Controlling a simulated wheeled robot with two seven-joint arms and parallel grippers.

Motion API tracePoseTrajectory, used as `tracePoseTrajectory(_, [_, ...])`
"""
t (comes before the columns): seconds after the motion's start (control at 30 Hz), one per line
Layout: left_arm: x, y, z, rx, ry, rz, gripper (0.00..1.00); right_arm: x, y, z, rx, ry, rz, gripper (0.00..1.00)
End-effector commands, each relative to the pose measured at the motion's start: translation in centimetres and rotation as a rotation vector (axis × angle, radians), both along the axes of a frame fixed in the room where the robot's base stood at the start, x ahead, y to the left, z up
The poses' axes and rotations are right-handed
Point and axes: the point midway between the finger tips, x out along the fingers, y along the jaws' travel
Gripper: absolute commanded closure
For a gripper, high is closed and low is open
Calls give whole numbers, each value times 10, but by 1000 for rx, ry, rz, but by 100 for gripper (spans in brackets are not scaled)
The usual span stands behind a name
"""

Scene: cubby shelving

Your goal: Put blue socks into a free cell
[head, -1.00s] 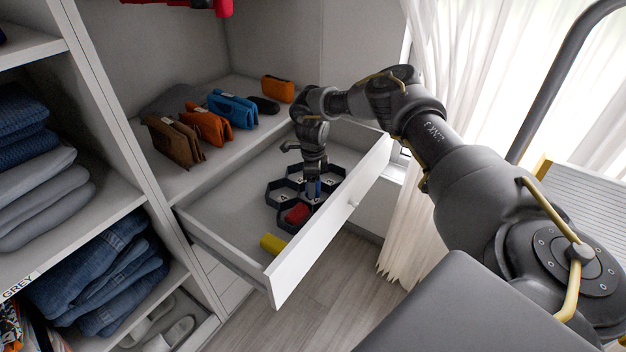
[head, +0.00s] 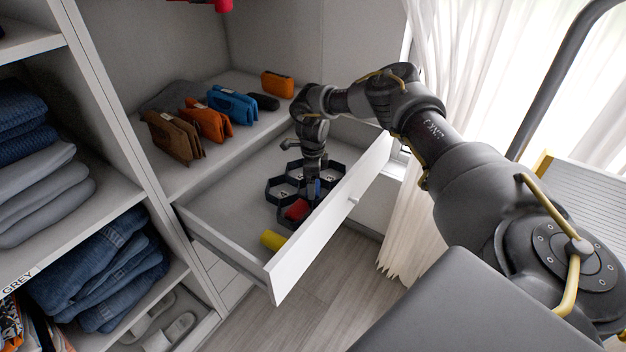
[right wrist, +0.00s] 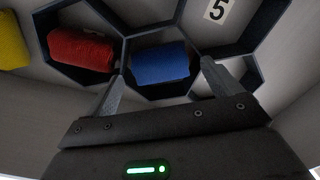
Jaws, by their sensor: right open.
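The blue socks (right wrist: 160,63) are a rolled bundle lying in a hexagonal cell in the right wrist view. They show as a small blue patch (head: 313,187) in the head view, partly hidden by my gripper. My right gripper (right wrist: 160,80) is open, its two fingertips on either side of the blue roll's near side, with nothing clamped between them. In the head view the right gripper (head: 313,178) points down into the open drawer. The dark hexagonal organizer (head: 279,190) has several cells. Red socks (right wrist: 82,50) fill the cell to the left.
A yellow roll (head: 273,240) lies in the drawer outside the organizer. The white drawer front (head: 330,222) stands as a wall near my arm. Brown, orange and blue folded bags (head: 232,106) stand on the shelf behind. The drawer's left floor is clear.

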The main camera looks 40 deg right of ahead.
Motion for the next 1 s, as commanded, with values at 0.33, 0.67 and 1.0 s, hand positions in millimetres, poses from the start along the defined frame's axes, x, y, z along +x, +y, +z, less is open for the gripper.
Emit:
tracePoseTrajectory(0.33, [-2, 0, -5, -1, 3, -2, 10, 1, 0, 45, 1, -4, -1, 10])
tracePoseTrajectory(0.67, [-3, -1, -22, 1, 13, -6, 10, 1, 0, 99, 1, -2, 0, 10])
tracePoseTrajectory(1.0, [2, -1, -25, 1, 11, -5, 10, 0, 0, 108, 1, 1, 0, 10])
